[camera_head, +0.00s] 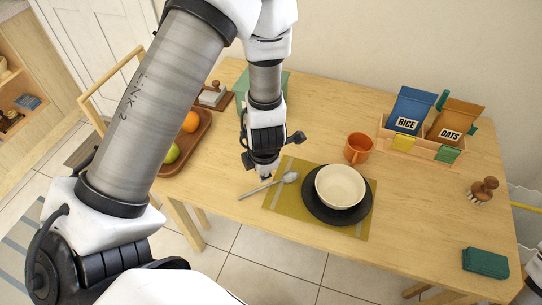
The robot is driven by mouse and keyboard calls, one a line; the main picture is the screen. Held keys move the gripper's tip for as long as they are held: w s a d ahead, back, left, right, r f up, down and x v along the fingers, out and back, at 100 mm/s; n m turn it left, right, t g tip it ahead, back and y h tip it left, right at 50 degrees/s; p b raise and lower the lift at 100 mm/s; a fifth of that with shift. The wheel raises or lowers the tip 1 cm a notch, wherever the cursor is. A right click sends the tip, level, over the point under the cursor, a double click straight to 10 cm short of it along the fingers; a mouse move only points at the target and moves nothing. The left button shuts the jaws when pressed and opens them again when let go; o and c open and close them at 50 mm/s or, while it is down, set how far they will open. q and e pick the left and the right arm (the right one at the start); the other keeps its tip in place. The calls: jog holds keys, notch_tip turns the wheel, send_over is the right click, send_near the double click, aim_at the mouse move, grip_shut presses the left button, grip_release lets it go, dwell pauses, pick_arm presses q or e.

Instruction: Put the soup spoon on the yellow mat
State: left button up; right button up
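The soup spoon (290,177) is grey. Its bowl lies over the left part of the yellow mat (279,206), and its handle reaches left past the mat edge over bare wood. My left gripper (264,175) points down just above the spoon, close to the middle of its handle. Its fingertips are small and partly hidden by the gripper body, so I cannot tell whether they touch or hold the spoon. My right gripper is out of view; only a bit of white arm shows at the lower right edge.
A cream bowl (340,186) sits on a black plate (338,215) on the mat. An orange mug (358,148) stands behind. A wooden fruit tray (203,136) is at left. A rack (420,145) with rice and oats packets stands back right. The right-hand tabletop has free room.

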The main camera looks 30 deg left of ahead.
aim_at(254, 191)
pick_arm(q)
jog(key=shift+s+a+f+g, duration=0.15)
jog(key=shift+s+f+g, duration=0.1)
jog(key=shift+s+f, duration=0.35)
jog(key=shift+s+a+f+g, duration=0.15)
jog(key=shift+s+f+g, duration=0.1)
jog(key=shift+s+f, duration=0.35)
jog(key=x, duration=0.6)
jog(key=shift+w+a+f+p, duration=0.1)
jog(key=shift+f+p, duration=0.2)
grip_shut()
